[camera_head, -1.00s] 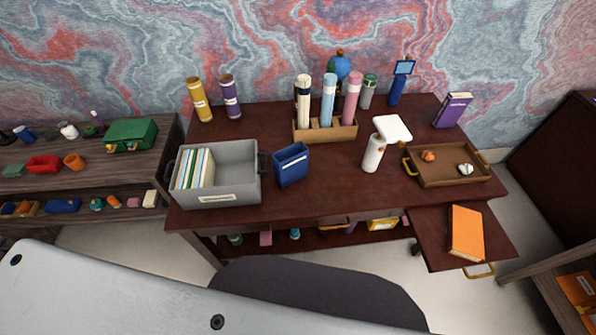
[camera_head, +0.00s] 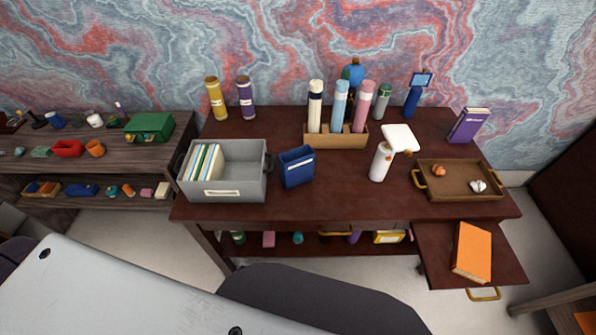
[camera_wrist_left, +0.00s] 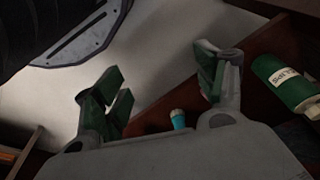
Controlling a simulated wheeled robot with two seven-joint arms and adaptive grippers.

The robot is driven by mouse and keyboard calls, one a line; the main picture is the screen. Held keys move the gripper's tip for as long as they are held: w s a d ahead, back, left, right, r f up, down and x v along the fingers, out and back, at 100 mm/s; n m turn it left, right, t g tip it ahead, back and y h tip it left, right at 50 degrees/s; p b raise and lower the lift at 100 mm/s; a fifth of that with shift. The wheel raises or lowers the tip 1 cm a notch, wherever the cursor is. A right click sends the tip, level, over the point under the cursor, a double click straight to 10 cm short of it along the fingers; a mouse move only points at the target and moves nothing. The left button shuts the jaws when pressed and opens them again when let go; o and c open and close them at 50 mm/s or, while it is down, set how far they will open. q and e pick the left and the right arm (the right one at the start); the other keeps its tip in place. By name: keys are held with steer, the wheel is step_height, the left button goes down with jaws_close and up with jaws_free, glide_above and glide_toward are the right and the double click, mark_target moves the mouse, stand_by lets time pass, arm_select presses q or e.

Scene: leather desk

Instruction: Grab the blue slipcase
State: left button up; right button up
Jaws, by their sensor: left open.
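The blue slipcase (camera_head: 297,167) stands upright and open-topped on the dark red desk (camera_head: 340,190), just right of the grey bin. In the head view neither gripper shows. In the left wrist view my left gripper (camera_wrist_left: 165,90) is open with nothing between its fingers. It is low, near a dark red shelf edge and a green bottle (camera_wrist_left: 285,84) with a white label. The slipcase does not show in the left wrist view. My right gripper is not in view.
The grey bin (camera_head: 240,188) holding books stands close left of the slipcase. A wooden rack (camera_head: 336,141) of tubes is behind it, a white bottle (camera_head: 379,163) to the right. A dark chair (camera_head: 310,300) is in front of the desk. The desktop before the slipcase is clear.

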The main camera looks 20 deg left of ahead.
arm_select(q)
steer(key=w+r+n+t+h, duration=0.1)
steer(key=w+r+n, duration=0.4)
steer(key=r, duration=0.7)
steer(key=w+d+r+n+t+h+b, duration=0.1)
steer(key=w+r+n+h, duration=0.2)
steer(key=r, duration=0.9)
steer(key=w+d+r+n+t+h+b, duration=0.1)
steer(key=w+r+n+t+h, duration=0.1)
steer(key=w+r+n, duration=0.7)
steer(key=shift+w+r+h, duration=0.3)
steer(key=shift+r, duration=0.5)
steer(key=shift+w+r+h, duration=0.3)
steer(key=shift+r, duration=0.5)
steer(key=w+a+r+n+t+h, duration=0.2)
steer(key=w+a+r+n, duration=0.3)
steer(key=w+r+n, duration=0.3)
steer(key=n+t, duration=0.1)
steer(key=n, duration=0.2)
steer(key=shift+a+r+n+h, duration=0.3)
steer(key=shift+r+n+h, duration=0.05)
steer(key=shift+n+h, duration=0.05)
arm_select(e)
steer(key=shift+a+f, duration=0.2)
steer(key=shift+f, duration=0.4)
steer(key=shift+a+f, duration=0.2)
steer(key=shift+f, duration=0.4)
